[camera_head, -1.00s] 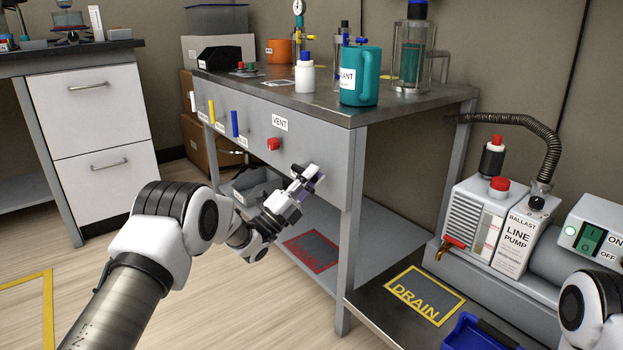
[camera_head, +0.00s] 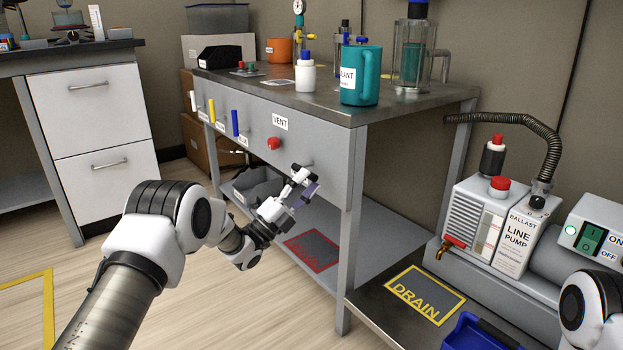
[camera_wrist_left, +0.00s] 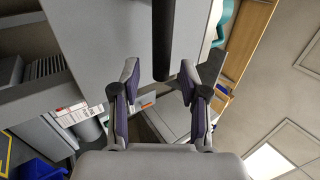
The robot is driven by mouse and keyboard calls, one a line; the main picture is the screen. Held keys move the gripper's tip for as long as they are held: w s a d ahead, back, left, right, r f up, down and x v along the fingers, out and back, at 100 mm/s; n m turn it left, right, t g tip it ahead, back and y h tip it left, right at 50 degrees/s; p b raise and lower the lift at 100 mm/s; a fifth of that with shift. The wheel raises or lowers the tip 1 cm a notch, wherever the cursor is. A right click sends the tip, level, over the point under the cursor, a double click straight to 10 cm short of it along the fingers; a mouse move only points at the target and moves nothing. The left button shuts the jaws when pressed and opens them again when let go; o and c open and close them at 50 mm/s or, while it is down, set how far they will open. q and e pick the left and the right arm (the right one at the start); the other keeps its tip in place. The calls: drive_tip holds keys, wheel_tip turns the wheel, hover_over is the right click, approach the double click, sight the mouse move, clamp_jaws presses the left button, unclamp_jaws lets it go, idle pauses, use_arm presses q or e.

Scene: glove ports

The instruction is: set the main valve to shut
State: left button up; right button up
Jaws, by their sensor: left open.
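The front panel of the grey bench (camera_head: 325,150) carries a row of levers: white (camera_head: 194,101), yellow (camera_head: 212,110) and blue (camera_head: 235,123). A red knob (camera_head: 274,143) sits under a VENT label (camera_head: 280,122). In the left wrist view a long black bar (camera_wrist_left: 162,40), perhaps a valve lever, reaches down between the fingers of my left gripper (camera_wrist_left: 159,80). The fingers are spread, with space on both sides of the bar. In the head view my left gripper (camera_head: 305,184) is in front of the panel, right of the red knob. No main valve label is readable. My right gripper is out of view.
A teal mug (camera_head: 361,76) and a white bottle (camera_head: 305,74) stand on the bench top. The line pump (camera_head: 497,225) stands at right, beside a yellow DRAIN frame (camera_head: 424,296) and a blue bin (camera_head: 478,333). Bench legs are close to my left arm.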

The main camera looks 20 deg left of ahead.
use_arm(q)
drive_tip(key=v, duration=0.9)
drive_tip(key=shift+s+f, duration=0.2)
drive_tip(key=shift+s, duration=0.05)
drive_tip(key=shift+a+r, duration=0.1)
drive_tip(key=shift+a, duration=0.05)
